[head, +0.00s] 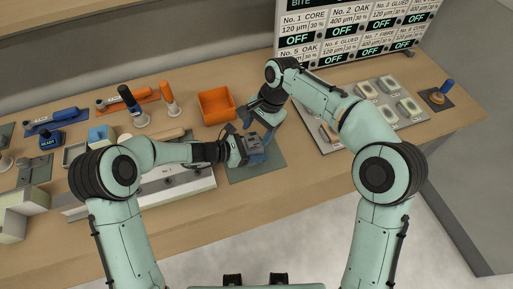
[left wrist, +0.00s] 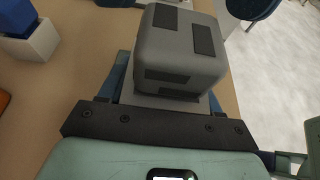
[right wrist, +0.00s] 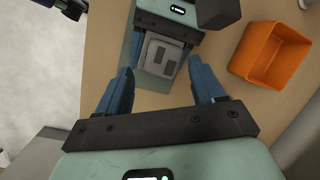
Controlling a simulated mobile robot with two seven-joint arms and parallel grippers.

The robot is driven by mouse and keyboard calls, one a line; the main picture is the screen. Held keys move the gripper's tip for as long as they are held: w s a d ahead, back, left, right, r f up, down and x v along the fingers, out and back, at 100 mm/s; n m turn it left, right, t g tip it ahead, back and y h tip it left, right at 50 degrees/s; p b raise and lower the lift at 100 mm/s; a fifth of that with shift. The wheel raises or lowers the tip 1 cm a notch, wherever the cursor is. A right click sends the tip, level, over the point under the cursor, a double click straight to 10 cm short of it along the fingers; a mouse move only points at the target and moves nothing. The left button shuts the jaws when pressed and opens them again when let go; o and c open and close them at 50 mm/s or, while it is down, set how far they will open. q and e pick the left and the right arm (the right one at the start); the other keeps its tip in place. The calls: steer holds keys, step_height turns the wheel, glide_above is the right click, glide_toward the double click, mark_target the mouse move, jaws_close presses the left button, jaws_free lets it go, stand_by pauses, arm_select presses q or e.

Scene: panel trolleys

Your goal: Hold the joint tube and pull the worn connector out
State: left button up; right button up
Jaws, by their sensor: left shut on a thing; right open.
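My left gripper (head: 258,152) is shut on a grey rounded block with dark pads (left wrist: 180,48), apparently the joint tube's body. It holds it over the dark green mat (head: 240,172). The same block shows between the left fingers in the right wrist view (right wrist: 163,54). I cannot clearly make out the worn connector as a separate part.
An orange bin (head: 216,105) stands just behind the grippers. Tools and holders, including an orange-handled one (head: 168,97), crowd the bench's left. A tray of pale pads (head: 388,113) and the OFF board (head: 350,30) stand to the right. Mat space lies in front.

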mark_target(252, 137)
steer(key=a+r+m+h, duration=0.1)
steer(key=m, duration=0.2)
steer(key=shift+a+r+h, duration=0.1)
steer(key=shift+r+h, duration=0.1)
steer(key=shift+h, duration=0.2)
steer(key=m, duration=0.1)
steer(key=r+m+h, duration=0.1)
steer(key=shift+a+r+m+t, duration=0.2)
steer(key=shift+m+t, duration=0.1)
steer(key=shift+f, duration=3.45)
steer(key=shift+c, duration=0.3)
steer(key=c, duration=0.9)
steer(key=o, duration=1.6)
steer(key=shift+c, duration=0.2)
